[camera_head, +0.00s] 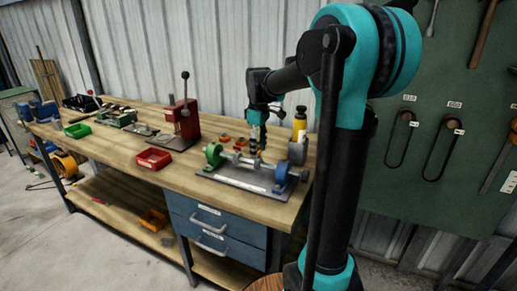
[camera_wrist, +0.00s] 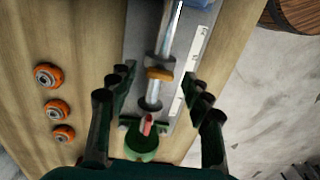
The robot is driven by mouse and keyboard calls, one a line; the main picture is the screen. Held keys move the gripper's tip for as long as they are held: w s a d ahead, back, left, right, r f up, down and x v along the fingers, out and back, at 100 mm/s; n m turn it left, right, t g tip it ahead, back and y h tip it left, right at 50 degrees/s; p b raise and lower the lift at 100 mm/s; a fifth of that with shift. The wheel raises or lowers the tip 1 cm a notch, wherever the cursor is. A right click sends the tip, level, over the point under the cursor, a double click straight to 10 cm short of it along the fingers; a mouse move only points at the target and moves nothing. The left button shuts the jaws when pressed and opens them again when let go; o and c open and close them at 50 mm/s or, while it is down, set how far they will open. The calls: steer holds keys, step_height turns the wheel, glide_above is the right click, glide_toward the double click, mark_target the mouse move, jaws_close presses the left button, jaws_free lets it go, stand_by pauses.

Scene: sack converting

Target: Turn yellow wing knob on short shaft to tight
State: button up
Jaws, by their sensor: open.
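The yellow wing knob (camera_wrist: 159,73) shows in the wrist view as a small orange-yellow piece across a silver shaft (camera_wrist: 153,92). My gripper (camera_wrist: 158,88) is open, with one dark finger on each side of the shaft and a gap to the knob on both sides. How far the fingertips are above the knob is hard to tell. In the head view my gripper (camera_head: 256,147) points down over the shaft fixture, and I cannot make out the knob behind it. The fixture's grey base plate (camera_head: 240,179) lies on the bench.
A green wheel (camera_head: 213,154) and a blue support (camera_head: 281,175) stand at the fixture's ends. Several orange rings (camera_wrist: 47,76) lie left in the wrist view. A yellow bottle (camera_head: 299,122), a red press (camera_head: 183,118) and a red tray (camera_head: 153,158) are nearby on the bench.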

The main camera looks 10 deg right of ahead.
steer(key=shift+f, duration=0.1)
jaws_close()
stand_by(0.3)
steer(key=shift+m, duration=0.3)
steer(key=m, duration=0.8)
steer(key=shift+m, duration=0.4)
steer(key=m, duration=0.4)
steer(key=shift+m, duration=2.2)
